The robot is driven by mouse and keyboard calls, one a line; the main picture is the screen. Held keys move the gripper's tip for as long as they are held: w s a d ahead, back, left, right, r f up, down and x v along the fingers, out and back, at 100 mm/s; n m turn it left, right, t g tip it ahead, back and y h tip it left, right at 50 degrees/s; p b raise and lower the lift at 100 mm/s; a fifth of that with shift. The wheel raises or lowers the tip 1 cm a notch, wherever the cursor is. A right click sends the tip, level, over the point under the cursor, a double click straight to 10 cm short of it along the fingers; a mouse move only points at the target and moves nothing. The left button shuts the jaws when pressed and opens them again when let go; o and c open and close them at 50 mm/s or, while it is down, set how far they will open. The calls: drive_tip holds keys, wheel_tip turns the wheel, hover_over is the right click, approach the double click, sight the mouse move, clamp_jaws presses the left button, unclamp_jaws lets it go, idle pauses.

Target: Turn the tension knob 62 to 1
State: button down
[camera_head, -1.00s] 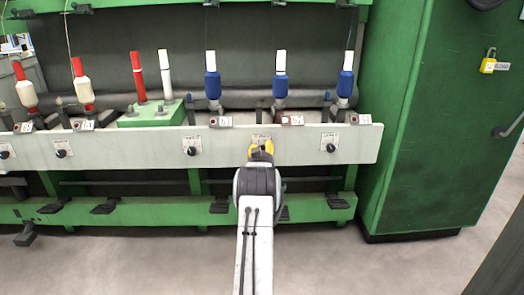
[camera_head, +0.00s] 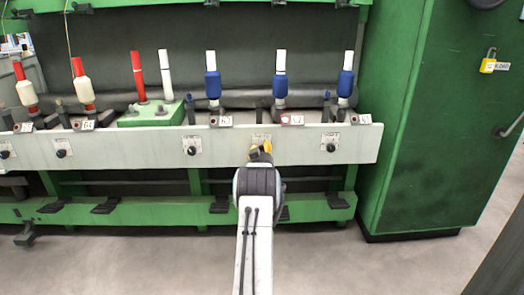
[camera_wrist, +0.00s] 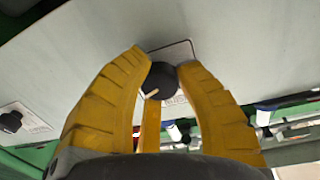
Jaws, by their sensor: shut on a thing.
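My gripper (camera_head: 261,150) has yellow fingers and reaches the pale rail (camera_head: 228,148) of the machine, at a dial plate (camera_head: 261,138) right of the middle. In the wrist view its fingers (camera_wrist: 164,66) are closed around a black round knob (camera_wrist: 160,82). A pale pointer line shows on the knob's face, slanting in the picture. The plate behind the knob is mostly hidden, so its numbers cannot be read. In the head view the gripper hides this knob. The number tags above the rail, such as the tag above and right of my gripper (camera_head: 292,120), are too small to read surely.
Other black knobs sit on the rail to the left (camera_head: 192,151) and right (camera_head: 331,147). Blue-wound bobbins (camera_head: 280,86) stand above the rail. A green cabinet (camera_head: 435,120) stands at the right. The grey floor (camera_head: 350,265) in front is clear.

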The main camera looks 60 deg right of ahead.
drive_tip(key=n, duration=0.5)
drive_tip(key=shift+r, duration=0.15)
drive_tip(key=shift+w+r+n+h, duration=0.15)
drive_tip(key=shift+n+h, duration=0.15)
drive_tip(key=shift+n, duration=1.1)
drive_tip(key=c, duration=1.2)
unclamp_jaws()
drive_tip(key=shift+w, duration=0.1)
drive_tip(key=shift+c, duration=0.2)
drive_tip(key=o, duration=0.4)
drive_tip(key=shift+f, duration=0.2)
drive_tip(key=shift+a+f, duration=0.1)
